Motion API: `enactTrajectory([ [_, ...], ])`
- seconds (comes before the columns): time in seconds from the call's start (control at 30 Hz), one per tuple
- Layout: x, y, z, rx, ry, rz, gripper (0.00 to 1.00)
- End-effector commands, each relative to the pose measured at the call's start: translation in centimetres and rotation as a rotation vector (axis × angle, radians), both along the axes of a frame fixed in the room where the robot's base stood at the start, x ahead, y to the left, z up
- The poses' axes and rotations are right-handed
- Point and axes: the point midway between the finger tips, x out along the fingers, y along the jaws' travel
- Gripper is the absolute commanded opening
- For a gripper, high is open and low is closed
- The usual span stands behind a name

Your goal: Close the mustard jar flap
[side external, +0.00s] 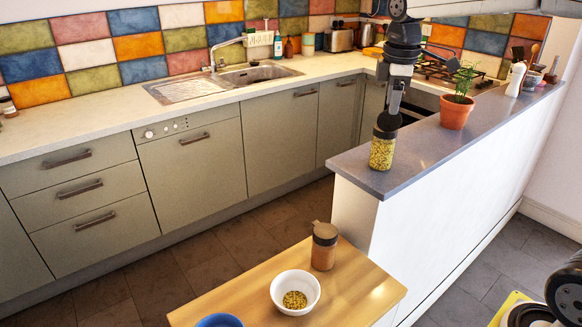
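A clear jar of yellow-green grains (382,154) with a dark top is at the near end of the grey counter; it seems to stand there upright. My gripper (388,120) points down right at its dark top. Whether the fingers touch or grip it, and how far apart they are, I cannot tell. A brown jar (324,252) with a lighter top piece stands on the wooden table; its lid looks tilted. No label is readable on either jar, and the state of any flap on the clear jar is unclear.
A white bowl (295,291) with yellow grains and part of a blue bowl (219,321) are on the wooden table (250,290). A potted plant (456,110) stands on the grey counter (426,148) right of my gripper. The counter between them is clear.

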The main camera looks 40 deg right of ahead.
Motion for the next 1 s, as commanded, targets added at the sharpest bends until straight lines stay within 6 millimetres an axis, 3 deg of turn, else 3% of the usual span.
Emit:
enactTrajectory([
  [0.07, 0.0, 0.0, 0.0, 0.0, 0.0, 0.0, 0.4],
  [0.2, 0.01, 0.01, 0.02, 0.0, 0.0, 0.0, 0.0],
  [0.67, 0.17, -0.15, 0.06, 0.015, 0.015, 0.0, 0.0],
  [1.0, 0.94, -0.96, -0.04, 0.116, 0.116, -0.002, 0.0],
])
